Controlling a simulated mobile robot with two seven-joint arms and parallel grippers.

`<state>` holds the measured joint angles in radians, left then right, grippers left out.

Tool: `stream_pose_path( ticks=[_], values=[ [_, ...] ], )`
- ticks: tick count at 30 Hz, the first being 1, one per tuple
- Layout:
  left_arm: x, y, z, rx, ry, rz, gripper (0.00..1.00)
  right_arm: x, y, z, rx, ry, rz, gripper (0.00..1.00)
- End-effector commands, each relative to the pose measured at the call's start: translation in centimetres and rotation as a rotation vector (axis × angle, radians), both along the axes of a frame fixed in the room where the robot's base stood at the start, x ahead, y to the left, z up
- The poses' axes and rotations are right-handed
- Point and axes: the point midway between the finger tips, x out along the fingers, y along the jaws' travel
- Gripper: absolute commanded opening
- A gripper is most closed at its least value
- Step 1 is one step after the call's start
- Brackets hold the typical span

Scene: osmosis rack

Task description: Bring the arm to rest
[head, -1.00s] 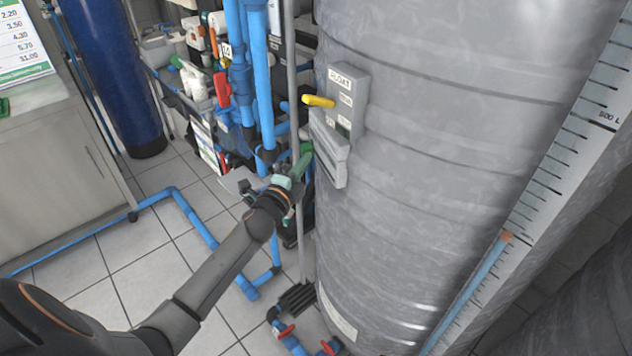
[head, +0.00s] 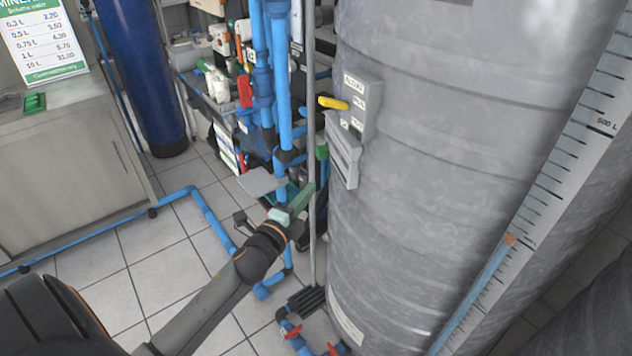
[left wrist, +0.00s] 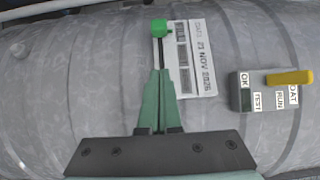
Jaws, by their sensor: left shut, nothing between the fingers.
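My left gripper (head: 306,192) has green fingers, closed together and empty. It stands below and left of the grey box (head: 361,92) on the big grey tank (head: 430,190), apart from the box. In the left wrist view the shut green fingers (left wrist: 160,80) point up the picture, toward a green knob (left wrist: 162,28) on a thin dark rod. The box with a yellow lever (left wrist: 290,77) is to their right in that view. The yellow lever also shows in the head view (head: 333,103). My right gripper is in neither view.
Blue pipes (head: 284,90) and a thin grey upright pole (head: 311,230) stand close to the gripper. Low pipes with red valves (head: 292,331) lie at the tank's foot. A steel cabinet (head: 70,180) is at left.

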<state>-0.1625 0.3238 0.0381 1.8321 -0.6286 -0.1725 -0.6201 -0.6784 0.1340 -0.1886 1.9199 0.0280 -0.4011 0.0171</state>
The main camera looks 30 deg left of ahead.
Motion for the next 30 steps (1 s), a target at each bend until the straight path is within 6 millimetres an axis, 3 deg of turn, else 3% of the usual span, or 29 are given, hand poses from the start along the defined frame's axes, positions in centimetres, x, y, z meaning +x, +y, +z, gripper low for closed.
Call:
stream_pose_path(
  ticks=[4, 12, 14, 17, 20, 24, 30],
  values=[
    [-1.3, -0.1, -0.1, 0.000, 0.001, 0.000, 0.00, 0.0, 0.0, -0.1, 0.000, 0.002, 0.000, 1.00],
    [-1.8, -0.2, -0.1, -0.006, 0.003, 0.000, 0.00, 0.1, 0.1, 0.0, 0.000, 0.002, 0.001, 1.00],
    [-2.2, -0.6, -0.7, -0.042, 0.020, -0.002, 0.00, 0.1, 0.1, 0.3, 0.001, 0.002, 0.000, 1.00],
    [-3.9, -2.1, -3.2, -0.213, 0.095, -0.002, 0.00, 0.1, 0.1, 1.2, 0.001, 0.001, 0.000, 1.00],
    [-7.4, -5.0, -7.2, -0.505, 0.224, 0.021, 0.00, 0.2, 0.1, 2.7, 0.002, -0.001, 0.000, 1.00],
    [-13.7, -9.9, -12.4, -0.944, 0.423, 0.116, 0.00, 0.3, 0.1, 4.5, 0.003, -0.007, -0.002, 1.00],
    [-21.1, -15.4, -16.0, -1.367, 0.619, 0.281, 0.00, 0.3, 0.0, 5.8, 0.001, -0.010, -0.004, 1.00]
  ],
)
